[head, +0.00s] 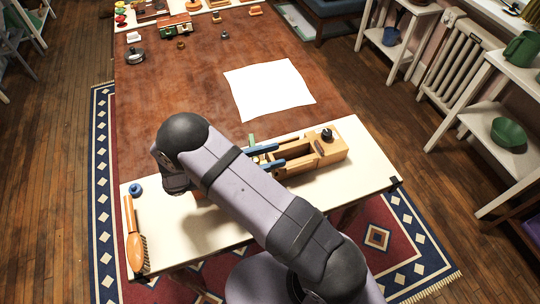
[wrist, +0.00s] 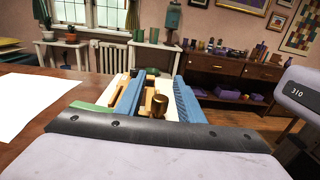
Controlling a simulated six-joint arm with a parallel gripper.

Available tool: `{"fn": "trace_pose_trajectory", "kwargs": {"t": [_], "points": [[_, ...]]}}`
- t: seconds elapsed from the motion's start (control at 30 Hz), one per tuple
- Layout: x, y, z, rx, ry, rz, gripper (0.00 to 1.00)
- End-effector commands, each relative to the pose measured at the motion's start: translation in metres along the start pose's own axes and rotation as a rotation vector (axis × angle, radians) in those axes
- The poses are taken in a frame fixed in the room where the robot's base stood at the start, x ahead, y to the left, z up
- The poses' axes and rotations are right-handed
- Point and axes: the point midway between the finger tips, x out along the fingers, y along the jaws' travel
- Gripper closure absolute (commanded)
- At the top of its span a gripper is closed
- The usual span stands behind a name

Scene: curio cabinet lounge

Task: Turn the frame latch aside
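A light wooden frame-like fixture (head: 338,148) lies on the cream board, with a dark round knob (head: 327,133) on its right end. My gripper (head: 281,154) reaches in from the left at the fixture's left part, its two blue fingers apart. I cannot tell whether either finger touches anything. Which part is the latch is unclear; my arm and gripper body hide much of the fixture's near side.
The cream board (head: 375,182) also holds a wooden brush (head: 134,235) and a small blue object (head: 136,189) at left. A white sheet (head: 268,89) lies behind on the brown table (head: 175,90). A green piece (head: 252,140) sits beside the fingers. Toys stand at the far end.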

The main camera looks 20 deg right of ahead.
Motion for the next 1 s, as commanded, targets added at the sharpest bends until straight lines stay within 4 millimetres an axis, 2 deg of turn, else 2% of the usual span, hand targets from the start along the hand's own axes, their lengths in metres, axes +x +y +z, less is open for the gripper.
{"fn": "trace_pose_trajectory", "kwargs": {"t": [0.23, 0.37, 0.8, 1.0], "points": [[-0.001, 0.000, -0.001, 0.001, 0.001, 0.001, 0.66], [-0.008, 0.001, -0.002, 0.002, 0.002, 0.002, 0.66], [-0.063, 0.001, -0.002, 0.002, 0.001, 0.002, 0.66], [-0.073, 0.000, -0.001, 0.001, 0.001, 0.000, 0.66]]}}
